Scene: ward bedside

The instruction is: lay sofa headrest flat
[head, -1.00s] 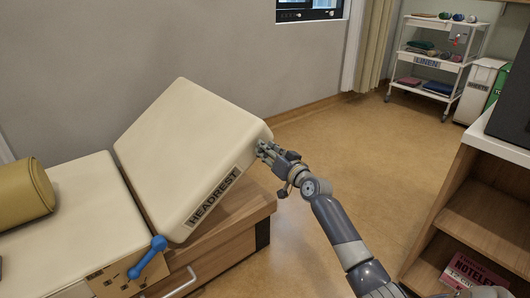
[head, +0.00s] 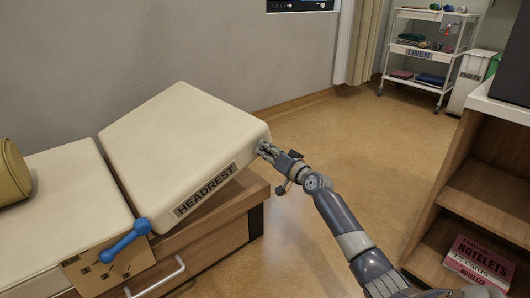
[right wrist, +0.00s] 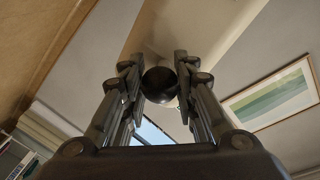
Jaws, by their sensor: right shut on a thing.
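The cream headrest (head: 185,135), labelled HEADREST on its side, is tilted. Its far right end is raised above the wooden base, and its lower left end meets the flat cream seat (head: 65,195). My right gripper (head: 263,149) is at the raised end's right corner. In the right wrist view my right gripper (right wrist: 160,88) is shut on a dark round knob (right wrist: 160,86) between its fingers. A blue lever (head: 125,240) sits on a slotted tan plate at the sofa's side. My left gripper is not in view.
A wooden base with a drawer handle (head: 157,278) lies under the headrest. A wooden shelf unit (head: 485,190) with a NOTELETS box (head: 478,262) stands at right. A linen trolley (head: 427,50) is at the back. The floor between is clear.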

